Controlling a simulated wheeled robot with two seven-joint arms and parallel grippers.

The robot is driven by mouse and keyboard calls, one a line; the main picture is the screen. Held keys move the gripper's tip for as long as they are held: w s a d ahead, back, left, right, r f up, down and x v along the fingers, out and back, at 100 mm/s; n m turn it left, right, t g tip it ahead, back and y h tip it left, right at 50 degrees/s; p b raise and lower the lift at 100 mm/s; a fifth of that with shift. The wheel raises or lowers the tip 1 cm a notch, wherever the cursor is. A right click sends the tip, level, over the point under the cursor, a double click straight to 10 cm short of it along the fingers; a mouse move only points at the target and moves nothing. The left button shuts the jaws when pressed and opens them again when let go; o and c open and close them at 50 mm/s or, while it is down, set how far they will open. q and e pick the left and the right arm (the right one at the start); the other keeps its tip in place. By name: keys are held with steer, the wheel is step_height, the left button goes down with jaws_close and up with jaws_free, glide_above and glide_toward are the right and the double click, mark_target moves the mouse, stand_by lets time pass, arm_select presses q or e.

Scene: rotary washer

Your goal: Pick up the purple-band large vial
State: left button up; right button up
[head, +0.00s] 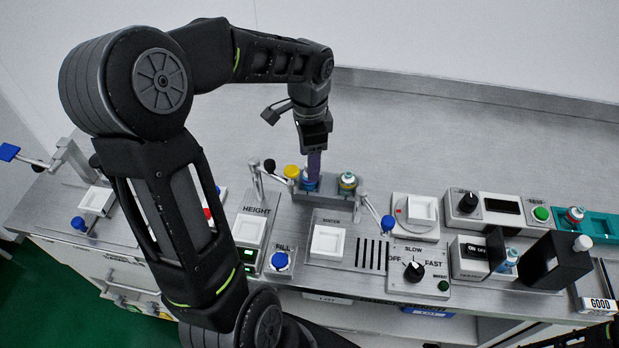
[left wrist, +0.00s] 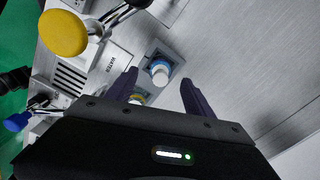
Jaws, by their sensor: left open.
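My left gripper (head: 314,166) points down over a small grey rack (head: 325,195) at the back of the bench. In the left wrist view its two purple fingers (left wrist: 159,78) are apart. A second vial (head: 347,182) with a pale top and yellow and green colours stands at the rack's right. No purple band is clearly visible on either vial. My right gripper is not seen.
Levers with a yellow knob (head: 291,172) and a blue knob (head: 388,223) flank the rack. White-square panels, a speed dial box (head: 414,269) and a black upright box (head: 556,260) crowd the front and right. The bench behind the rack is clear.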

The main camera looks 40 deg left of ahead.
arm_select(q)
step_height(320, 180, down, 4)
steer(key=shift+w+f+p, duration=0.1)
steer(key=shift+f+p, duration=0.05)
steer(key=shift+p, duration=0.25)
stand_by(0.3)
jaws_close()
stand_by(0.5)
